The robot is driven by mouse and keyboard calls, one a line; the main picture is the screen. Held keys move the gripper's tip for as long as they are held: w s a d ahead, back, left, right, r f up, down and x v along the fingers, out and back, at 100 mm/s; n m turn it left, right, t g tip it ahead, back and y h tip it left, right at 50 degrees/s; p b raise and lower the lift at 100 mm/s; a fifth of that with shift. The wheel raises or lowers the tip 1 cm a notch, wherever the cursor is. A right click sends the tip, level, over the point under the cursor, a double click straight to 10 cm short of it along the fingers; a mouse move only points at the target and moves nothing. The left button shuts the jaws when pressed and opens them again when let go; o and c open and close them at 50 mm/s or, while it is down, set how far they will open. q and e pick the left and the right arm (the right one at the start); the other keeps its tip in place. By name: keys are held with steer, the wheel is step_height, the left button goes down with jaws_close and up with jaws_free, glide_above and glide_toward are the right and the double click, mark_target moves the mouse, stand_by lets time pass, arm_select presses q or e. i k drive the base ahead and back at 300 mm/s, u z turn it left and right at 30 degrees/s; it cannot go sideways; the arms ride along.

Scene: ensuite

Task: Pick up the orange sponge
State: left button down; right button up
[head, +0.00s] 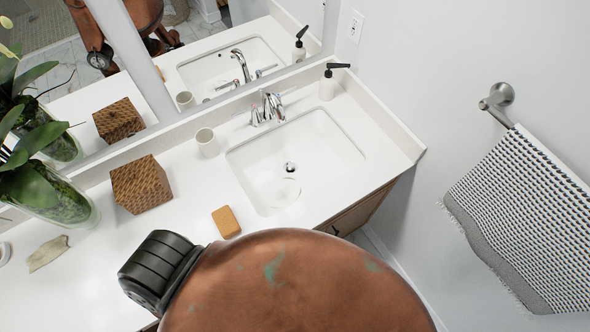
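The orange sponge (226,222) lies flat on the white countertop (190,205), near the front left corner of the sink. It is a small rounded block and nothing covers it. A large copper-coloured part of my own body, with a black ribbed part at its left end, fills the bottom middle. Neither of my grippers can be made out in this view.
A sink (295,155) with a faucet (268,106) is right of the sponge. A cup (207,142), a woven box (141,184), a soap dispenser (328,82), a potted plant (55,195) and a crumpled cloth (47,253) stand or lie around. A towel (525,220) hangs right.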

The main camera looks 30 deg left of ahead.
mark_target(227, 224)
steer(key=u, duration=1.7)
steer(key=k, duration=0.3)
steer(key=u, duration=0.2)
